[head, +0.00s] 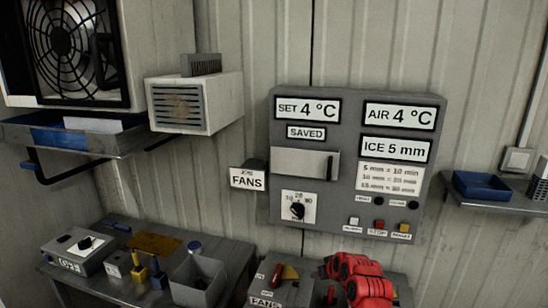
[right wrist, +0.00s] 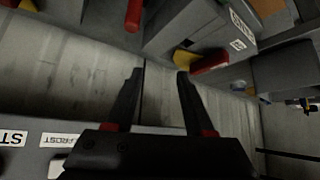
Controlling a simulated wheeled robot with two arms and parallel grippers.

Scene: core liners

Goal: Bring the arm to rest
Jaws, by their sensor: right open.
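My right gripper (right wrist: 160,71) shows in the right wrist view with its two dark fingers spread apart. Nothing is between the fingers. A grey box with a red handle (right wrist: 210,61) and a yellow plate is beyond the fingertips, apart from them. A grey panel edge with upside-down labels (right wrist: 60,140) lies beside the gripper's base at the lower left. My left gripper is in neither view.
The grey control panel (head: 354,208) is on the ribbed wall, with displays, a dial and several buttons. A shelf with a blue tray (head: 486,186) is at the right. A bench at the lower left carries a switch box (head: 78,250) and an open grey bin (head: 199,281).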

